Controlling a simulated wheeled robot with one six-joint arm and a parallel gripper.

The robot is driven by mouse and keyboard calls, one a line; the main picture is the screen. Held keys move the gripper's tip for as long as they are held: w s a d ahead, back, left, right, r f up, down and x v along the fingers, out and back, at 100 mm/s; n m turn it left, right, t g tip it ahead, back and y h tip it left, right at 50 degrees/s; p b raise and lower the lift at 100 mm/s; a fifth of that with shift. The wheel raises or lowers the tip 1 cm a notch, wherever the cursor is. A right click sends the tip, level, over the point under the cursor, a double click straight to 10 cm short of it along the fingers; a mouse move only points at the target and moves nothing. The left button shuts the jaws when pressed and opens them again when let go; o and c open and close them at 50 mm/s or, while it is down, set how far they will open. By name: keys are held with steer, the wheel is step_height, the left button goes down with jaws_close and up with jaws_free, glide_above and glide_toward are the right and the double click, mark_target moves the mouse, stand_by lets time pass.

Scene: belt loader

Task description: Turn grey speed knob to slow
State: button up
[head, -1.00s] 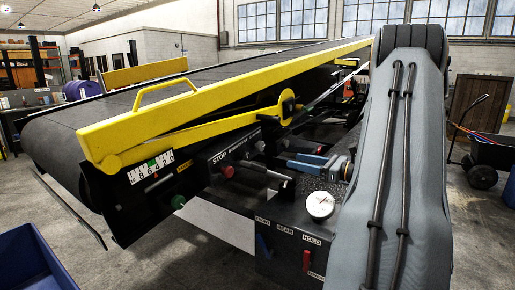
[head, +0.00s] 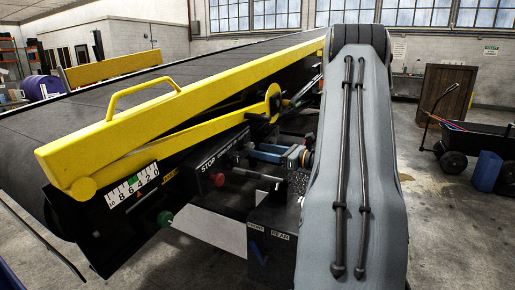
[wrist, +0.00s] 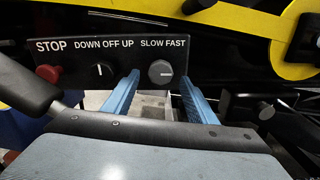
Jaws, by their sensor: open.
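The grey speed knob (wrist: 160,72) sits on the black control panel (wrist: 75,62) below the words SLOW and FAST. Its pale mark points right, towards the FAST side. My gripper (wrist: 158,76) is open in the wrist view, with one blue finger to the left of the knob and one to the right, both apart from it in the picture. In the head view my gripper (head: 255,152) is close in front of the panel, and the knob cannot be made out there.
A red STOP button (wrist: 48,73) and a black DOWN OFF UP knob (wrist: 100,72) share the panel. A black bar (wrist: 28,85) reaches in at left. The yellow rail (head: 190,85) runs above the panel. A green knob (head: 166,217) is lower left.

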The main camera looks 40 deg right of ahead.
steer(key=shift+x, duration=1.2)
steer(key=c, duration=1.1)
steer(key=shift+o, duration=0.2)
